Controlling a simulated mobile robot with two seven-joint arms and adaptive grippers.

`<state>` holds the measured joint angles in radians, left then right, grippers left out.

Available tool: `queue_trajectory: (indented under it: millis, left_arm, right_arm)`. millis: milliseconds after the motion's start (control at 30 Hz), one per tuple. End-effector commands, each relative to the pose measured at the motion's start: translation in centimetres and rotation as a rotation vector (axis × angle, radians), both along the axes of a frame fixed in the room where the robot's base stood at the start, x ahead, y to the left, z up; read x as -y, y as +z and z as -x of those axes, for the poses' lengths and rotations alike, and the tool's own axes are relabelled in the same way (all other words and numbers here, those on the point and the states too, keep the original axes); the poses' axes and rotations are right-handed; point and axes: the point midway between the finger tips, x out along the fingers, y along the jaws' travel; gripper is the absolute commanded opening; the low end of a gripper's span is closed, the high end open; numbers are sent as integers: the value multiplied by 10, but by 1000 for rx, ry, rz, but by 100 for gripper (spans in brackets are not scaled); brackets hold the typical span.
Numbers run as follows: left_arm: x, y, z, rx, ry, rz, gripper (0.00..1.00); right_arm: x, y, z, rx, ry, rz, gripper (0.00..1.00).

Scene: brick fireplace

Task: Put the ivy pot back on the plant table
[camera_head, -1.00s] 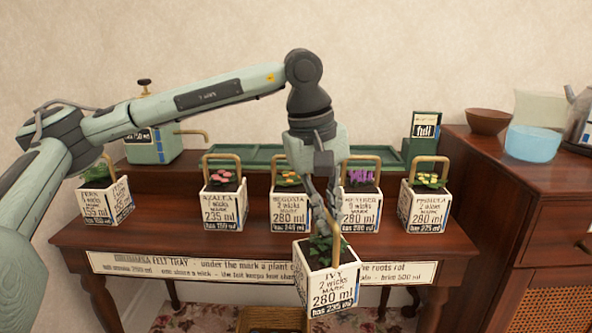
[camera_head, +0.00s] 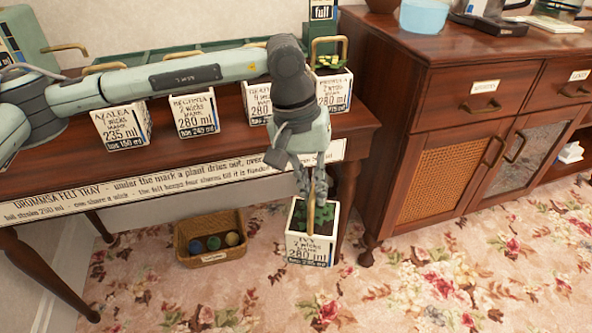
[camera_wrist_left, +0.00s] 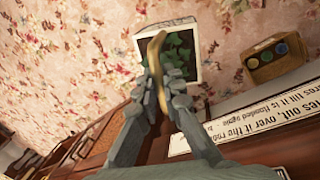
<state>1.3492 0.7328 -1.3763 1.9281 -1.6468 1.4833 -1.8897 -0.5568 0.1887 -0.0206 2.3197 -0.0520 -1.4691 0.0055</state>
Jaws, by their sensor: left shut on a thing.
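The ivy pot (camera_head: 310,247) is a white square pot labelled "IVY 2 wicks mark 280 ml", with green leaves and a brass hoop handle. My left gripper (camera_head: 312,190) is shut on that handle and holds the pot in front of the plant table's right end. The wrist view shows the fingers (camera_wrist_left: 160,82) at the brass handle, with the ivy pot (camera_wrist_left: 192,50) beyond them over the carpet. The plant table (camera_head: 170,168) is dark wood and bears azalea (camera_head: 122,124), begonia (camera_head: 195,114) and other labelled pots. My arm partly hides the pots behind it. My right gripper is not in view.
A wicker basket (camera_head: 211,255) with several round coloured items stands on the floor below the table; it also shows in the wrist view (camera_wrist_left: 272,58). A wooden cabinet (camera_head: 440,90) stands at the right, close to the table. The flowered carpet in front is clear.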

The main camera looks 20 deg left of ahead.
Motion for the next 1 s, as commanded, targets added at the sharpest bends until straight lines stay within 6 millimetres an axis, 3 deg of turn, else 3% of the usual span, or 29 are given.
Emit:
queue_trajectory:
  millis: [200,1000]
  left_arm:
    - [17,-14,1,3,-87,3,0]
    - [15,-11,0,7,-81,1,0]
  right_arm:
    - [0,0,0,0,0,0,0]
    - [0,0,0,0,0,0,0]
